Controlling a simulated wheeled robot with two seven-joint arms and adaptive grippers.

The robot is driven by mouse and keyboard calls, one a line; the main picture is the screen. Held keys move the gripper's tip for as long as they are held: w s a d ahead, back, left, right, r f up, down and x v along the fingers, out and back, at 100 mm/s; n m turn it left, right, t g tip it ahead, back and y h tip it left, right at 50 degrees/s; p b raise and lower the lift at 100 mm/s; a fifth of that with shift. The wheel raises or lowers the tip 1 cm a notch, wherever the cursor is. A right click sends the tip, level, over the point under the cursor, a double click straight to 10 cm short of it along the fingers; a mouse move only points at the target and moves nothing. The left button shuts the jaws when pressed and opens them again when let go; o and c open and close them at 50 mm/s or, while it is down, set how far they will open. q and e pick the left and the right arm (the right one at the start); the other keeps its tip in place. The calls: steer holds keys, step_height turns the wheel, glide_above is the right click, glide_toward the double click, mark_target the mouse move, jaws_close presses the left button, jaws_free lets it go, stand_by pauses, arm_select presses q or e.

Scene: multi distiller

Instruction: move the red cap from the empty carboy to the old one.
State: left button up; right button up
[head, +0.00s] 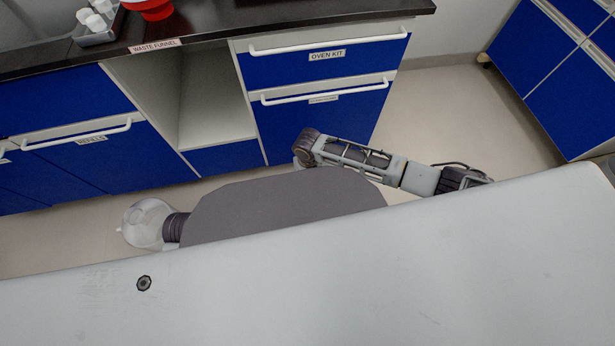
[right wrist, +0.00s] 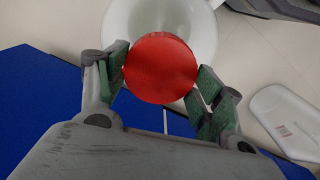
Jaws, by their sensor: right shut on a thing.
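The red cap (right wrist: 160,68) is round and sits between the green-padded fingers of my right gripper (right wrist: 162,80), which is shut on it. A whitish round vessel (right wrist: 202,30), seen from above, is behind the cap in the right wrist view; it looks like a carboy. I cannot tell whether the cap touches it. In the head view a clear carboy (head: 143,222) stands on the floor at the left, partly hidden by my own body. I cannot tell which carboy is which. The cap and both grippers are not visible in the head view.
Blue cabinets (head: 312,118) with white handles stand under a dark worktop (head: 260,22), with an open bay beside them. A red container (head: 147,8) and a grey tray (head: 98,36) are on top. More blue cabinets (head: 560,75) stand at the right, with clear floor (head: 445,115) between.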

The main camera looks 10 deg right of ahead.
steer(key=shift+f, duration=0.2)
stand_by(0.3)
steer(key=o, duration=0.9)
steer(key=shift+r, duration=6)
steer(key=shift+n, duration=0.3)
